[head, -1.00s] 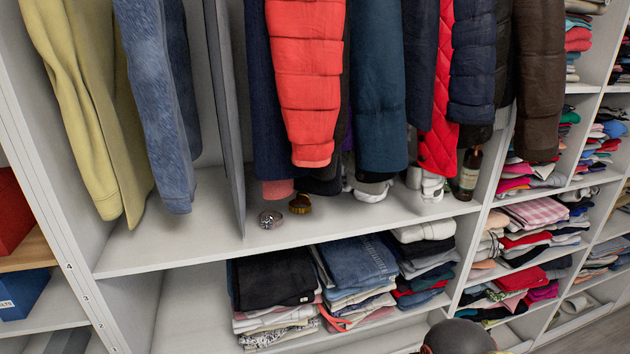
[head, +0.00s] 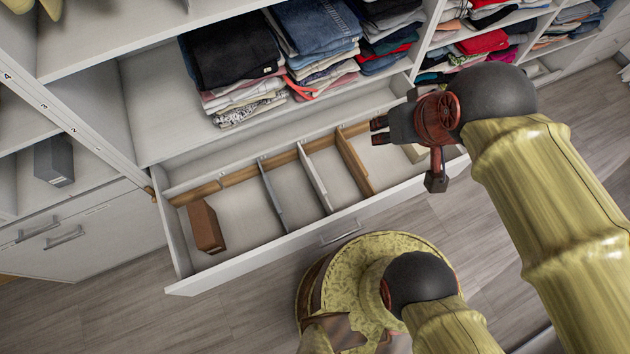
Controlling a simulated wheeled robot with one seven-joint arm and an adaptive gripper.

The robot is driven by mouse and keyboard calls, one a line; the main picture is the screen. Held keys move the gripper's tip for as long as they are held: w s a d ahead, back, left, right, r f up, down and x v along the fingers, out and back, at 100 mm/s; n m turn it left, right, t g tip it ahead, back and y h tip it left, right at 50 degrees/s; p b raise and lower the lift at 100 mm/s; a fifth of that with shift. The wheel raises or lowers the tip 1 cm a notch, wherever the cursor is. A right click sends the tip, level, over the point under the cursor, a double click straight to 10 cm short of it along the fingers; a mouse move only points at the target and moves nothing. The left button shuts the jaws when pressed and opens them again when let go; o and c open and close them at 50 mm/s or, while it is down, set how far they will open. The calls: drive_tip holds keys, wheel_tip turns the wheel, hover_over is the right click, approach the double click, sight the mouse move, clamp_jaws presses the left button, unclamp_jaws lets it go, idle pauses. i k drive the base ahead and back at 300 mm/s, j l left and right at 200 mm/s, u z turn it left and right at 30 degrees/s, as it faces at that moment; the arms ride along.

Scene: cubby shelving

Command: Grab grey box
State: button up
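A dark grey box (head: 53,160) with a small pale label stands in a white cubby at the left of the head view. My gripper (head: 380,131) is at the upper right of the middle, over the right part of an open drawer.
The open white drawer (head: 246,255) has dividers, with a brown box (head: 206,228) at its left end. Folded clothes (head: 235,65) fill the shelf above. A closed drawer front (head: 80,236) is below the grey box's cubby. Grey floor lies in front.

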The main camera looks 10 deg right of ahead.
sight(54, 164)
drive_tip(key=u, duration=2)
drive_tip(key=i+j+z, duration=0.1)
drive_tip(key=z, duration=0.25)
drive_tip(key=i+j+z, duration=0.1)
drive_tip(key=j+z, duration=0.4)
drive_tip(key=z, duration=0.15)
drive_tip(key=i+j+z, duration=0.2)
drive_tip(key=j, duration=0.7)
drive_tip(key=i+j+z, duration=0.15)
drive_tip(key=j, duration=0.75)
drive_tip(key=j+z, duration=0.2)
drive_tip(key=j, duration=0.75)
drive_tip(key=i+j, duration=0.1)
drive_tip(key=j, duration=0.25)
drive_tip(key=i+j, duration=0.15)
drive_tip(key=j, duration=0.25)
drive_tip(key=i+j, duration=0.1)
drive_tip(key=j, duration=0.25)
drive_tip(key=i, duration=0.1)
